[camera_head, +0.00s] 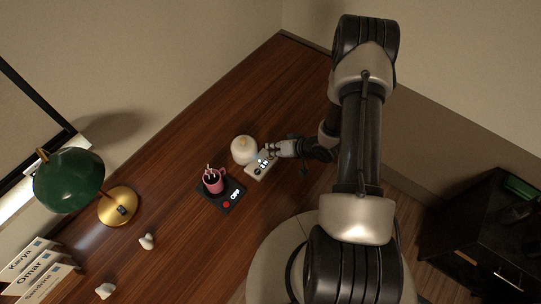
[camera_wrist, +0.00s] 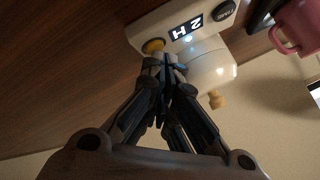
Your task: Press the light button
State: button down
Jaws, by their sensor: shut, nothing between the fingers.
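A small white device (camera_head: 261,165) with a lit display lies on the wooden desk. In the wrist view its panel (camera_wrist: 205,18) shows lit characters, a yellow button (camera_wrist: 153,46) and a dark button (camera_wrist: 223,11). No label naming a light is readable. A rounded white body with a wooden knob (camera_wrist: 216,100) sits against or beside it; it also shows in the head view (camera_head: 243,150). My gripper (camera_wrist: 166,62) is shut and empty. Its fingertips (camera_head: 270,149) are at the device, close to the yellow button; I cannot tell whether they touch it.
A pink mug (camera_head: 213,184) stands on a black pad with a red button (camera_head: 226,204), just left of the device. A green lamp (camera_head: 69,181) with a gold base, name cards (camera_head: 40,273) and white lumps (camera_head: 147,241) lie further left. The upper middle desk is clear.

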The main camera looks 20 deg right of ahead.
dwell(0.3)
jog(key=shift+r+p, duration=0.55)
jog(key=shift+r, duration=0.1)
notch_tip(320, 180, up, 6)
jog(key=p, duration=0.5)
dwell(0.3)
